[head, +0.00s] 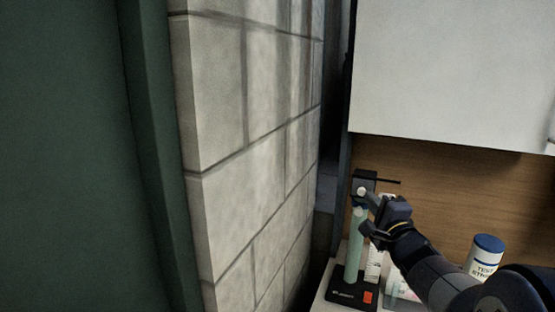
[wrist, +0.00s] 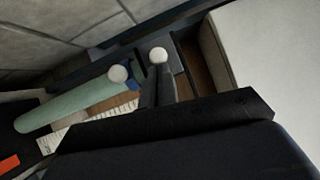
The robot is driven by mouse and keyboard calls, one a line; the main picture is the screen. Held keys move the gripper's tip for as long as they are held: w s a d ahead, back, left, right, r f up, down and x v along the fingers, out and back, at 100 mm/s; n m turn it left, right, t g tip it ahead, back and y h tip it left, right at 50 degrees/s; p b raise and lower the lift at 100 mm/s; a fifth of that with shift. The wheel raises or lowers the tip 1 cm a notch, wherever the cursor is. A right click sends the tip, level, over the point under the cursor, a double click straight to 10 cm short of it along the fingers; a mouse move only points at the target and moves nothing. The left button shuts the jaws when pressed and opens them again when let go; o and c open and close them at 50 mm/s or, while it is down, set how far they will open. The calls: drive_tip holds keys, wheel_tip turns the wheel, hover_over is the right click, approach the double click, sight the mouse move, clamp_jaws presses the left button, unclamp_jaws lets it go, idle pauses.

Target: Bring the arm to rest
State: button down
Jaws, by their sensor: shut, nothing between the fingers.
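My gripper (head: 372,203) is at the lower right of the head view, close to the top of a pale green cylinder. Its fingers (wrist: 157,74) are shut with nothing between them in the wrist view. The green cylinder (head: 354,247) stands upright over a black base with a red switch (head: 368,297). It also shows in the wrist view (wrist: 68,108), left of the fingers. One small white ball is at the cylinder's top (wrist: 118,73); another (wrist: 158,53) shows just past the fingertips. Whether the fingers touch anything is unclear.
A white scale strip (head: 374,262) stands beside the cylinder. A white bottle with a blue cap (head: 487,253) and a clear container (head: 398,288) are near my arm. A white cabinet (head: 450,70) hangs above. A block wall (head: 250,140) stands left.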

drive_tip(key=s+d+f+b, duration=0.1)
drive_tip(key=s+d, duration=0.8)
drive_tip(key=s, duration=0.2)
drive_tip(key=shift+s+d+f, duration=0.2)
drive_tip(key=shift+s+d, duration=0.2)
